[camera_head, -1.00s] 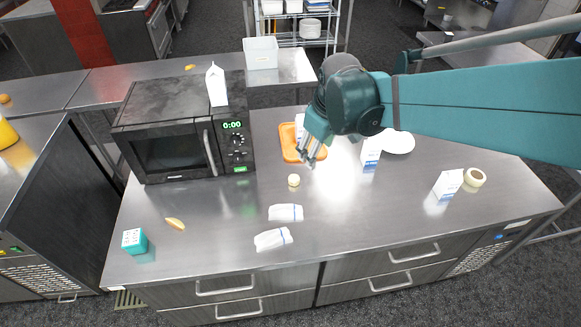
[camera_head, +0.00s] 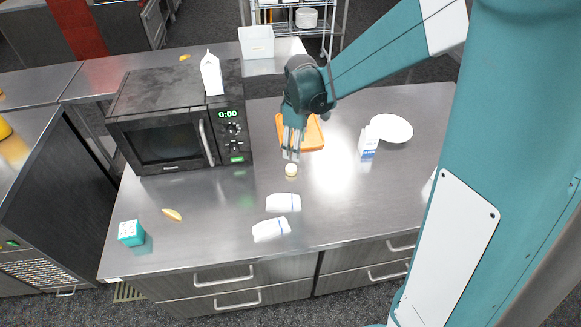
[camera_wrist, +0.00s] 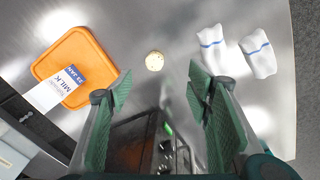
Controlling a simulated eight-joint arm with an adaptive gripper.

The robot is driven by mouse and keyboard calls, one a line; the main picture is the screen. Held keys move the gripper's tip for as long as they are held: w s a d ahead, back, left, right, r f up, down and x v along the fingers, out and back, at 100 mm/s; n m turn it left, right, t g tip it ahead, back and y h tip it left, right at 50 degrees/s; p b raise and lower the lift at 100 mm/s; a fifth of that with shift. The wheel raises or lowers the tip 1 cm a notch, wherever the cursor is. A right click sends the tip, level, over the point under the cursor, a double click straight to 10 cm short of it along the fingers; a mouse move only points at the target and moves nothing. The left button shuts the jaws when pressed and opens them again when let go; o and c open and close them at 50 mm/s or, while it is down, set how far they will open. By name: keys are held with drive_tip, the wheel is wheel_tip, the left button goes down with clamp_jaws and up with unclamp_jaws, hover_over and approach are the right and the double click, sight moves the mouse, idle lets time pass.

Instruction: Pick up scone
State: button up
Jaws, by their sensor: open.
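The scone (camera_head: 291,170) is a small, round, pale item on the steel counter, in front of the orange board. In the wrist view the scone (camera_wrist: 154,61) lies beyond my fingertips, roughly midway between them and a little above. My gripper (camera_head: 291,155) points down just above and behind the scone in the head view. In the wrist view my gripper (camera_wrist: 158,85) has its green fingers spread wide, with nothing between them. Whether the fingertips touch the scone is hard to tell, but it looks free.
An orange board (camera_head: 313,138) with a milk carton (camera_wrist: 60,90) is beside the scone. Two white cloths (camera_head: 283,202) lie in front. A black microwave (camera_head: 175,125) stands left, a carton (camera_head: 369,142) and white plate (camera_head: 391,128) right.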

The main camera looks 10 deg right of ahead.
drive_tip(key=n+g, duration=0.1)
drive_tip(key=n, duration=0.1)
hover_over(291, 166)
drive_tip(key=f, duration=0.8)
drive_tip(key=shift+a, duration=0.25)
drive_tip(key=shift+f, duration=0.15)
drive_tip(key=shift+f, duration=1.15)
drive_tip(key=shift+f, duration=0.1)
drive_tip(key=shift+w+d+f, duration=0.1)
drive_tip(key=shift+f, duration=1.15)
drive_tip(key=shift+d+f, duration=0.1)
drive_tip(key=shift+f, duration=1.15)
drive_tip(key=c, duration=1)
